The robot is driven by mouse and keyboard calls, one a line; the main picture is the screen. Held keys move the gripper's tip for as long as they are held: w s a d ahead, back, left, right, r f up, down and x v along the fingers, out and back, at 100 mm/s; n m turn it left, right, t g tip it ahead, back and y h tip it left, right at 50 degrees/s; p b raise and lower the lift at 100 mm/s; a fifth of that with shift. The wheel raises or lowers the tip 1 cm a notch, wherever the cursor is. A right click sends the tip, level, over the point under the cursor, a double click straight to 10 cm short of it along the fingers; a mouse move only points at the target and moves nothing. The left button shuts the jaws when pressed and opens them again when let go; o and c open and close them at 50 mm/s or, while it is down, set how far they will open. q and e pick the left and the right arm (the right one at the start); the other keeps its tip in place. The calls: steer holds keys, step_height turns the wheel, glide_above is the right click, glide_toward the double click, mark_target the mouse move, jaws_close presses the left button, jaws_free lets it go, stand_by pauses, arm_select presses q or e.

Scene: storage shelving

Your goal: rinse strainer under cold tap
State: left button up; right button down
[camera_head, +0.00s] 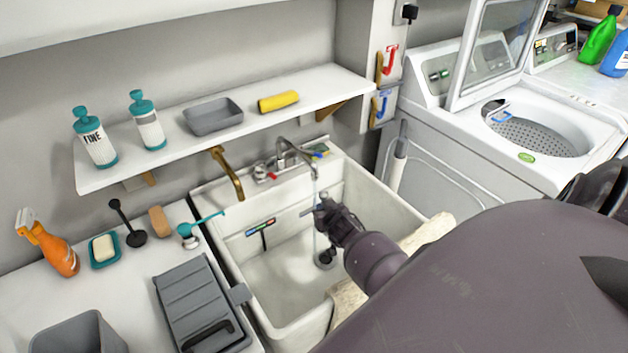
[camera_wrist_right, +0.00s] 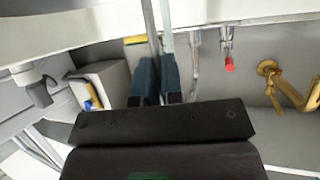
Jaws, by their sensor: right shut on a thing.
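My right gripper (camera_head: 318,210) is over the white sink (camera_head: 395,205), below the silver tap (camera_head: 290,153). It is shut on a thin grey handle (camera_wrist_right: 149,25), seen between its blue-grey fingers in the right wrist view (camera_wrist_right: 153,85). The rest of the held thing is out of sight, so I cannot confirm it is the strainer. A thin pale stream, apparently water, drops from the spout beside the gripper. The tap has a red mark (camera_head: 272,176), also in the wrist view (camera_wrist_right: 230,65). A dark round fitting (camera_head: 325,258) is at the sink bottom. My left gripper is out of view.
A brass spout (camera_head: 228,172) stands left of the tap. The left counter holds an orange spray bottle (camera_head: 50,250), soap and a grey ridged board (camera_head: 195,300). A washer (camera_head: 540,135) stands right.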

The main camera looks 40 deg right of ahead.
steer(key=s+r+p, duration=0.3)
steer(key=s+p, duration=0.1)
steer(key=p, duration=0.1)
steer(key=shift+s+r, duration=0.3)
steer(key=shift+r, duration=0.1)
